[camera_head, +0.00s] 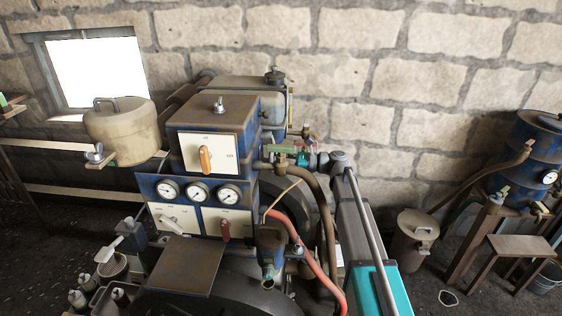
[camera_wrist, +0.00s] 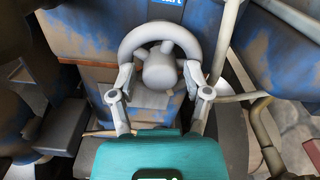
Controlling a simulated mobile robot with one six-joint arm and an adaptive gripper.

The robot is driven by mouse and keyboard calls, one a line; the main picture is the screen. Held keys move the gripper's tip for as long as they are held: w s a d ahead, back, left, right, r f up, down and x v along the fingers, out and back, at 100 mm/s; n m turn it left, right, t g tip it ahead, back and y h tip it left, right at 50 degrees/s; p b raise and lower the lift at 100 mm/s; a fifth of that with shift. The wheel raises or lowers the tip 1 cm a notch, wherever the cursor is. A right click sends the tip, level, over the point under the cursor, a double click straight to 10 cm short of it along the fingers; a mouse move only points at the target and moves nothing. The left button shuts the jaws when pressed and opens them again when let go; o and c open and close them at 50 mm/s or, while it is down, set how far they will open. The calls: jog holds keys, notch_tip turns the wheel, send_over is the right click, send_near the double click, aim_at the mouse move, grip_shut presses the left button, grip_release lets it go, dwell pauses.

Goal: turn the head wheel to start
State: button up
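The head wheel (camera_wrist: 142,37) is a grey ring with a round hub (camera_wrist: 160,70), in the middle of the wrist view. It sits in front of a worn blue-and-rust engine housing. My gripper (camera_wrist: 158,77) reaches it from below. Its two grey fingers stand on either side of the hub and overlap the left and right sides of the rim. The fingers are wide apart. Whether they touch the rim cannot be told. A blue label at the top edge is cut off, showing "tart". In the head view I cannot make out the wheel, and the fingertips are unclear.
In the head view, the engine's control box (camera_head: 188,113) has gauges and levers. A red hose (camera_head: 306,262) and a brown pipe (camera_head: 326,225) run close to my arm. A metal can (camera_head: 411,242) stands at right, and a stone wall (camera_head: 430,95) lies behind.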

jog(key=shift+d, duration=0.15)
grip_shut()
jog(key=shift+n, duration=0.5)
jog(key=shift+s+f+n+b, duration=0.1)
jog(key=shift+f+n+b, duration=0.1)
jog(key=shift+n, duration=7.25)
jog(key=shift+f+n+b, duration=0.2)
jog(key=shift+n, duration=7.25)
